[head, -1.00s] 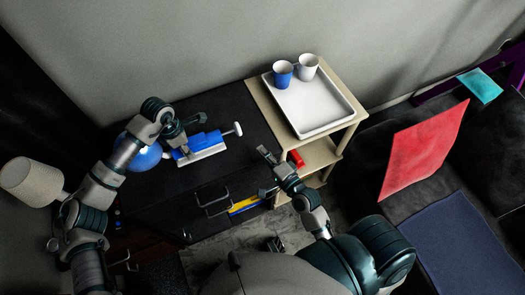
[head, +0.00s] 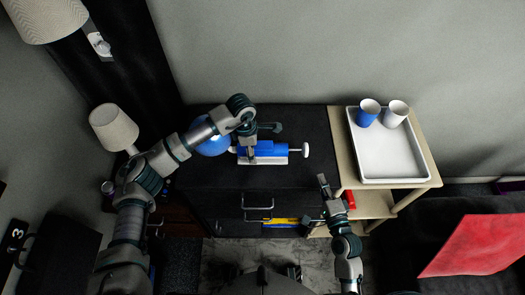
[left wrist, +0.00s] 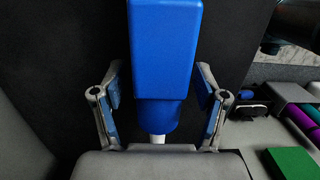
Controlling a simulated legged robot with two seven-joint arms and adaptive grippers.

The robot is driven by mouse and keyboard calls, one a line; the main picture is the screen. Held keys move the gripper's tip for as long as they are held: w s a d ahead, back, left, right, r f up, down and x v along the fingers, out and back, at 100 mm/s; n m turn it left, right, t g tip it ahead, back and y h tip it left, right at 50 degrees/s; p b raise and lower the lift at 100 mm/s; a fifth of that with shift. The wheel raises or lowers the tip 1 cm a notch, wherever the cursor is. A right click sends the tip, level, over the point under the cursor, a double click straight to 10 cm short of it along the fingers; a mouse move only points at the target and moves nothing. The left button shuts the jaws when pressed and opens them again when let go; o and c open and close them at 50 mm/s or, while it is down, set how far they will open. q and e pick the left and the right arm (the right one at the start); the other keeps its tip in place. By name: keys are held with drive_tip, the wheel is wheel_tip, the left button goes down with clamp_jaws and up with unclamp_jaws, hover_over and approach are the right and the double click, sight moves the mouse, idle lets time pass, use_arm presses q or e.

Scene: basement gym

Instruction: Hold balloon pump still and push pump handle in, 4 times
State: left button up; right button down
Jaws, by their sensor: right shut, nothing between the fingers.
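The balloon pump (head: 268,149) lies on the black cabinet top, with a blue body, a white base and a white handle (head: 305,150) drawn out to the right. A blue balloon (head: 214,143) is at its left end. My left gripper (head: 250,152) is over the left part of the pump. In the left wrist view, its fingers (left wrist: 160,98) stand open on either side of the blue body (left wrist: 163,50), with a gap at the left finger; contact at the right finger is unclear. My right gripper (head: 322,183) is shut and empty, in front and right of the handle, apart from it.
A tan side table holds a white tray (head: 390,165) with a blue cup (head: 368,112) and a white cup (head: 396,113), right of the cabinet (head: 215,185). A red object (head: 349,199) is on its lower shelf. A lamp (head: 113,127) stands left. The cabinet top right of the handle is clear.

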use_arm(q)
drive_tip(key=shift+r, duration=0.15)
drive_tip(key=r, duration=0.3)
drive_tip(key=a+r, duration=0.1)
drive_tip(key=r, duration=0.7)
drive_tip(key=shift+a+r, duration=0.2)
drive_tip(key=shift+r, duration=0.05)
use_arm(e)
drive_tip(key=shift+s+f, duration=0.1)
drive_tip(key=shift+s, duration=0.05)
